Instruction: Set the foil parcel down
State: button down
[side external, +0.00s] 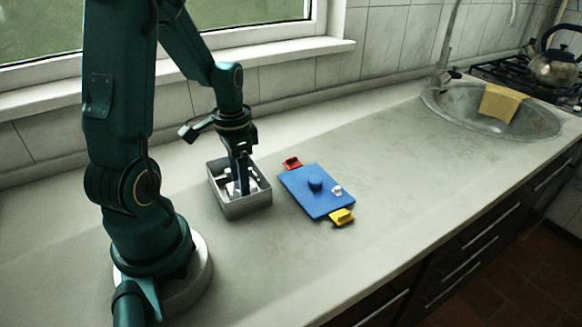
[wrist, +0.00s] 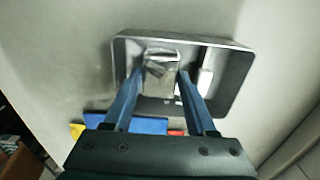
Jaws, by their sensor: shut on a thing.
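The foil parcel (wrist: 161,73) is a silvery, crumpled block between the two blue fingers of my gripper (wrist: 161,82) in the wrist view. My gripper is shut on it. In the side view my gripper (side external: 240,188) points down inside the grey rectangular tray (side external: 247,210), and the parcel there is mostly hidden by the fingers and tray wall. The parcel is over the tray in the wrist view, near one long wall. I cannot tell whether it touches the tray floor.
A small white object (wrist: 205,80) lies in the tray beside the parcel. Right of the tray is a blue board (side external: 307,200) with a knob, a small white piece (side external: 337,191), and red (side external: 292,163) and yellow (side external: 342,216) tabs. The counter towards the sink (side external: 440,105) is clear.

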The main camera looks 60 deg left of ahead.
jog(key=c, duration=0.5)
grip_release()
jog(key=shift+f, duration=0.1)
notch_tip(320, 180, up, 12)
jog(key=s+d+r+t, duration=0.1)
jog(key=d+t, duration=0.1)
jog(key=d, duration=0.5)
jog(key=s+d+t, duration=0.1)
jog(key=d+t, duration=0.2)
jog(key=d, duration=0.5)
jog(key=shift+s+d+r+n+t, duration=0.25)
jog(key=shift+r+n+t, duration=0.05)
jog(key=shift+r, duration=0.1)
